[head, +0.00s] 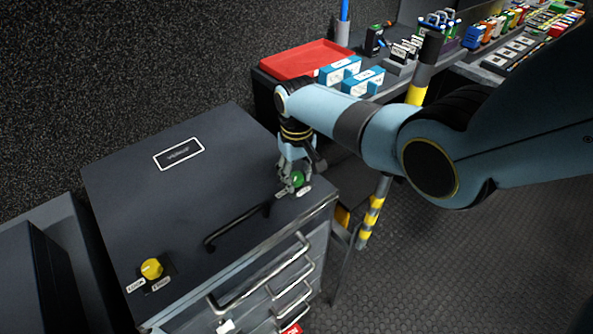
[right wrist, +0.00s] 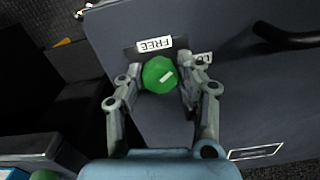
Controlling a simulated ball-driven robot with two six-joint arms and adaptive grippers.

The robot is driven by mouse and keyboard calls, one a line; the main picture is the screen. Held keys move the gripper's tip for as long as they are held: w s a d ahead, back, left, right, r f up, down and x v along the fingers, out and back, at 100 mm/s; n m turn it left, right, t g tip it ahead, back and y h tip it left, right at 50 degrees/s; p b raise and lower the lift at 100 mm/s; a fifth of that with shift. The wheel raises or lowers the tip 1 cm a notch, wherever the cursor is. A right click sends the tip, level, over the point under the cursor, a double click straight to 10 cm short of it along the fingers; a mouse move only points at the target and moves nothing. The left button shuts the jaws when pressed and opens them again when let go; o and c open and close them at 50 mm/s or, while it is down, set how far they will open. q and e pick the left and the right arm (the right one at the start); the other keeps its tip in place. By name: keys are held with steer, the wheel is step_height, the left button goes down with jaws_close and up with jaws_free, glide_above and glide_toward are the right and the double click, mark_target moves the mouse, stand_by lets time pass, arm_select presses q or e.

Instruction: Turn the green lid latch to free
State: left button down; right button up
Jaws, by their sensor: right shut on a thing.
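The green lid latch (head: 298,179) is a round knob near the right corner of the dark chest's lid (head: 190,210). In the right wrist view the green latch (right wrist: 157,72) carries a short slanted white mark, right of its middle. A FREE label (right wrist: 155,44) sits beside it, and a second label (right wrist: 204,58) is partly hidden by a finger. My right gripper (head: 294,182) reaches down over the latch; in the right wrist view its fingers (right wrist: 160,78) are closed on either side of the knob. My left gripper is not in view.
A yellow latch (head: 151,268) with two labels sits at the lid's near left corner. A black bar handle (head: 245,228) stands on the lid close to my gripper. Drawer handles (head: 262,275) stick out in front. A bench with a red tray (head: 306,60) stands behind.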

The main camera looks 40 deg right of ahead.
mark_target(297, 176)
steer(key=n+p, duration=0.1)
steer(key=n, duration=0.3)
steer(key=shift+d+r+n, duration=0.1)
steer(key=shift+n, duration=0.2)
steer(key=n, duration=0.4)
steer(key=shift+w+n+p, duration=0.1)
steer(key=shift+n+p, duration=0.25)
steer(key=shift+n, duration=0.05)
steer(key=o, duration=1.1)
steer(key=shift+o, duration=0.2)
step_height(297, 176, up, 12)
